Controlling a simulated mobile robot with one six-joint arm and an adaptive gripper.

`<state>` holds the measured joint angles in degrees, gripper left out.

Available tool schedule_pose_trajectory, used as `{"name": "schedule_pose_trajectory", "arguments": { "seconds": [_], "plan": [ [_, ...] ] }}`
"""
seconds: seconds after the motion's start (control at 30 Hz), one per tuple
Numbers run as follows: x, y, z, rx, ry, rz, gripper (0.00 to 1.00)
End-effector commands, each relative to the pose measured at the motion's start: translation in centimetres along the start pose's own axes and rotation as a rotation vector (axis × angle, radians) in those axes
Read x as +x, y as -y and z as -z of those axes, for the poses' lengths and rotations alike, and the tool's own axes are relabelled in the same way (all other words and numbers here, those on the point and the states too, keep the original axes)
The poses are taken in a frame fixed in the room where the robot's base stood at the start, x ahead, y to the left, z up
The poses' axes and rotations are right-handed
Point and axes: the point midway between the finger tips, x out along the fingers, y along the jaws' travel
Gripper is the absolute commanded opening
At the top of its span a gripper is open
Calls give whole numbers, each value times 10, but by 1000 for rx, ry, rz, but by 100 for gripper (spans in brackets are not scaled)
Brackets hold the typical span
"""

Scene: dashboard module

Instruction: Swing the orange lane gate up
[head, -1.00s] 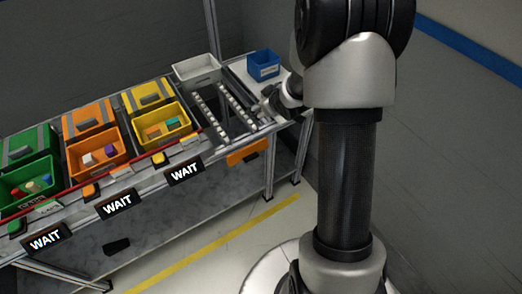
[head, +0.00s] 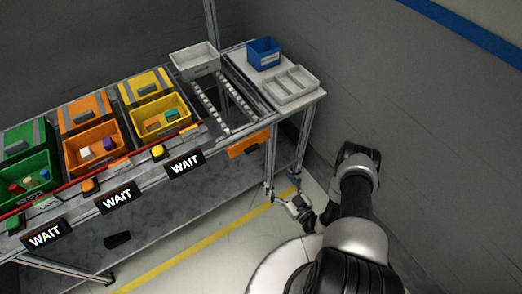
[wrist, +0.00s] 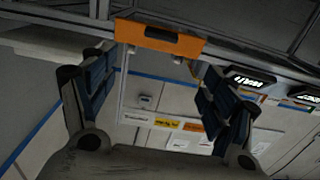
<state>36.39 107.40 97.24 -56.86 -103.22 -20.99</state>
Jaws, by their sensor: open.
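The orange lane gate (head: 249,144) hangs down at the front edge of the table, below the open end of the roller lane (head: 222,103). In the wrist view the gate (wrist: 160,37) is an orange panel with a dark slot, at the top centre, beyond the fingers. My gripper (head: 283,185) is low in front of the table, below and right of the gate, near a table leg. In the wrist view my gripper (wrist: 158,75) has its blue-padded fingers wide apart with nothing between them. It appears apart from the gate.
Yellow (head: 160,118), orange (head: 91,145) and green (head: 25,178) bins with blocks stand left of the lane, above black WAIT signs (head: 184,164). A white bin (head: 195,62) sits behind the lane. A blue bin (head: 264,52) and divided tray (head: 291,85) are right. The floor in front is clear.

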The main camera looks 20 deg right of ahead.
Motion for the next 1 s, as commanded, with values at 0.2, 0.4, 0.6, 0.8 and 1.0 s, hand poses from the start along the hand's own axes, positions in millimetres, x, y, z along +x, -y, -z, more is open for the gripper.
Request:
{"name": "schedule_pose_trajectory", "arguments": {
  "seconds": [0.2,0.4,0.6,0.8,1.0],
  "plan": [
    [8,5,-2,8,-17,0,78],
    [47,6,-2,5,-18,5,78],
    [91,6,-1,6,-18,2,78],
    [132,4,-1,7,-18,-1,78],
    [160,4,0,7,-15,-2,78]
  ]
}}
